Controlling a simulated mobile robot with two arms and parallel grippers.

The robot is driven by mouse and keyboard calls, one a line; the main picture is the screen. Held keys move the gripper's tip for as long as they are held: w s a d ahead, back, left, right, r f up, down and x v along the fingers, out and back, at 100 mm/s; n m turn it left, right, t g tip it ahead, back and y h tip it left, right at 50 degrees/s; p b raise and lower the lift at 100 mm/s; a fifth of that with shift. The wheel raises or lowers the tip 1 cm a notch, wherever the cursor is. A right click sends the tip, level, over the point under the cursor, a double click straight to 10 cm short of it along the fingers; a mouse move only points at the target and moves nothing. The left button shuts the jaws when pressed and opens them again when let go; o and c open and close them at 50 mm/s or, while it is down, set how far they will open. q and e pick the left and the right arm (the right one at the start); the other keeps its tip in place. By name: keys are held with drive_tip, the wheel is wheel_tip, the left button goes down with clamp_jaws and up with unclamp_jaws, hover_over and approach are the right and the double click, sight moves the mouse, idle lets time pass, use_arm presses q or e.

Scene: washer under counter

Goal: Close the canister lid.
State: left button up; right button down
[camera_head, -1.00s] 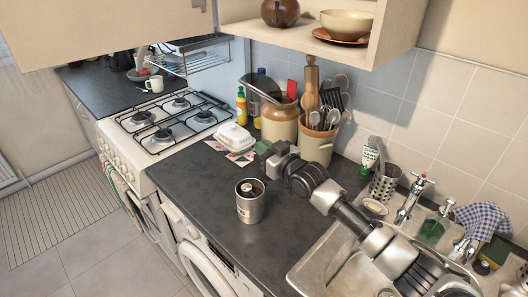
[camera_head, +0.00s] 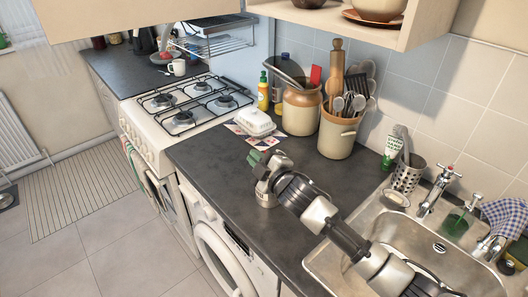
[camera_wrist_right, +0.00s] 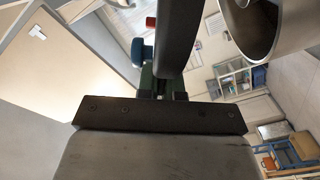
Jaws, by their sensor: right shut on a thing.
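A metal canister (camera_head: 266,199) stands on the dark counter in the head view, largely covered by my right gripper (camera_head: 261,161). Its round open mouth (camera_wrist_right: 262,40) shows at the upper right of the right wrist view, beside the gripper and apart from it. I cannot clearly make out the lid. My right gripper reaches in from the lower right, with dark green fingertips just above and behind the canister. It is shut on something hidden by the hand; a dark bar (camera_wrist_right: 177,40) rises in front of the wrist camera. My left gripper is not in view.
Two stoneware crocks (camera_head: 337,136) stand behind, one with utensils; a dark tilted disc (camera_head: 284,70) leans at the other. A white butter dish (camera_head: 256,122) is left of them. The sink (camera_head: 322,257) lies right. The counter left of the canister (camera_head: 208,155) is clear.

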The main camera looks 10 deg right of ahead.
wheel_tip(320, 180, down, 7)
drive_tip(key=s+a+n+b, duration=0.1)
drive_tip(key=a+n+b, duration=0.1)
drive_tip(key=n, duration=0.5)
drive_tip(key=shift+r+b, duration=0.2)
drive_tip(key=shift+b, duration=0.65)
drive_tip(key=shift+s, duration=0.1)
drive_tip(key=c, duration=1.3)
unclamp_jaws()
drive_tip(key=b+v, duration=0.1)
drive_tip(key=v, duration=0.9)
drive_tip(key=shift+s+d+b, duration=0.25)
drive_tip(key=shift+s+b, duration=0.1)
